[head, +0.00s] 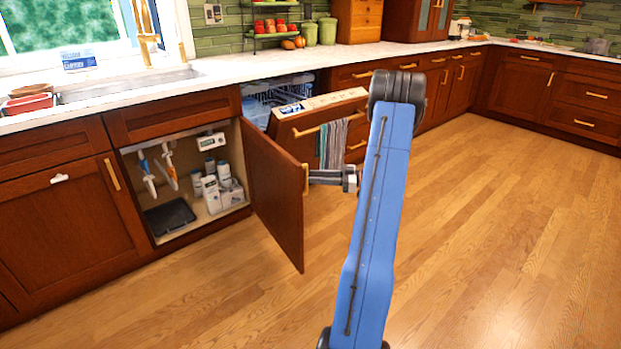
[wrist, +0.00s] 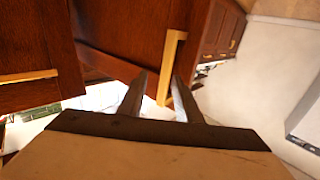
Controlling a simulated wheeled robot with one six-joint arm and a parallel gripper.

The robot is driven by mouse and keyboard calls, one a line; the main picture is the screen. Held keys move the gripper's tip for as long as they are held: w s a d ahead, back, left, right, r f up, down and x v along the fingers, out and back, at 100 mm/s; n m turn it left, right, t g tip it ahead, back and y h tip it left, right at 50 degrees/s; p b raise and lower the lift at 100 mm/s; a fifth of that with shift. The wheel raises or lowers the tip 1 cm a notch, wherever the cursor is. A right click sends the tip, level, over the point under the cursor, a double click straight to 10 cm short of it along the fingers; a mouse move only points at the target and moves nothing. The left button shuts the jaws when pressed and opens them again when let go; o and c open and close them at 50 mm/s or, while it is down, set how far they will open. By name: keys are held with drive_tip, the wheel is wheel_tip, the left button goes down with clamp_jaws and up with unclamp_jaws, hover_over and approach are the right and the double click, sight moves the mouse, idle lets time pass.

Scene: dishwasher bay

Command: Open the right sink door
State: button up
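The right sink door (head: 274,192) is a dark red wood panel and stands swung wide open from the sink cabinet. Its gold bar handle (head: 306,179) is near the door's free edge. The door and handle also show in the wrist view (wrist: 122,38), with the handle (wrist: 172,62) upright near the middle. My gripper (head: 312,177) is at the handle. In the wrist view its two fingers (wrist: 158,92) are apart, with the handle between them and nearer the right finger. A gap shows on the left side, and contact with the right finger cannot be told.
The open cabinet (head: 172,218) holds several bottles (head: 222,184), pipes and a dark tray. The left sink door (head: 68,218) is shut. The dishwasher door (head: 318,108), with a striped towel (head: 332,143), is partly open behind the sink door. The wood floor (head: 480,220) is clear at right.

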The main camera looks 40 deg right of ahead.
drive_tip(key=v, duration=1.4)
drive_tip(key=shift+s+d, duration=0.1)
